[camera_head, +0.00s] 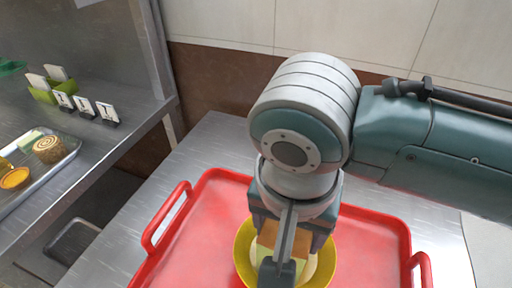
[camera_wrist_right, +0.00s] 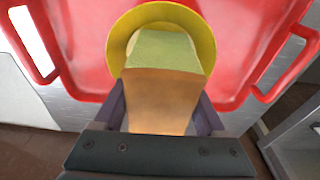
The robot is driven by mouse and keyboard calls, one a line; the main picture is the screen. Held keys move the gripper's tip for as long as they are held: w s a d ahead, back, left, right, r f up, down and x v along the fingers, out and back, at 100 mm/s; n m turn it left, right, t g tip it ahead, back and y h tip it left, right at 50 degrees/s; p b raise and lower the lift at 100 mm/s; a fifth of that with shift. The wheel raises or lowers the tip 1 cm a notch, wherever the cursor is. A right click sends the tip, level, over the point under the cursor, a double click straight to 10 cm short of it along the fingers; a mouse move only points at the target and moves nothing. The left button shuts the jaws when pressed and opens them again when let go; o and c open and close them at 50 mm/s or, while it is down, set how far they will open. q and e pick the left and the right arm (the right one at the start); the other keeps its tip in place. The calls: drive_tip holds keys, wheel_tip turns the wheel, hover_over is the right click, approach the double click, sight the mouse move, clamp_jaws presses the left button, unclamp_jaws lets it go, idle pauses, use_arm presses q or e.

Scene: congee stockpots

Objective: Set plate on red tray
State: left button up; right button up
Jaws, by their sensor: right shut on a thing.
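The red tray (camera_head: 205,235) lies on the steel counter, and its surface also shows in the right wrist view (camera_wrist_right: 85,45). A round yellow plate (camera_head: 243,262) is over the tray's middle; I cannot tell whether it touches the tray. In the right wrist view the yellow plate (camera_wrist_right: 205,42) lies behind a tan block with a green top (camera_wrist_right: 165,95). My right gripper (camera_wrist_right: 160,115) has its fingers on both sides of that block and is shut on it. In the head view the gripper (camera_head: 290,238) partly hides the block and plate. My left gripper is not in view.
A metal tray (camera_head: 65,160) with a rolled cake (camera_head: 48,150), a green-topped piece and a yellow-rimmed dish stands on the left counter. Small cards (camera_head: 82,105) and a green holder are behind it. Bare steel counter (camera_head: 130,222) lies left of the red tray.

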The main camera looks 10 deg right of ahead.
sight(317, 270)
drive_tip(key=shift+f+b, duration=0.6)
drive_tip(key=shift+f, duration=1.55)
drive_tip(key=shift+f, duration=0.2)
drive_tip(key=o, duration=1.5)
drive_tip(key=shift+r, duration=0.15)
